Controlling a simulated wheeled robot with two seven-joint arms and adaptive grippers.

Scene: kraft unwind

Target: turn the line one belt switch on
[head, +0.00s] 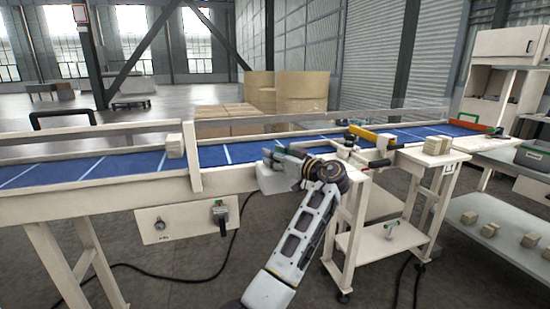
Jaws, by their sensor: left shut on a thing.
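A pale control panel (187,218) hangs under the near side of the blue belt (100,166), left of centre. It carries a small round knob (160,224) and a dark lever switch with a green part (221,214). The lever appears to point down; which one is the line one switch cannot be read. My left gripper (273,157) is at the belt's near edge, right of and above the panel, apart from both controls. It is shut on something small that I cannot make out. My right gripper is out of view.
A pale block (175,145) is on the belt. A grey table (500,232) with loose blocks stands at right. A black cable lies on the floor.

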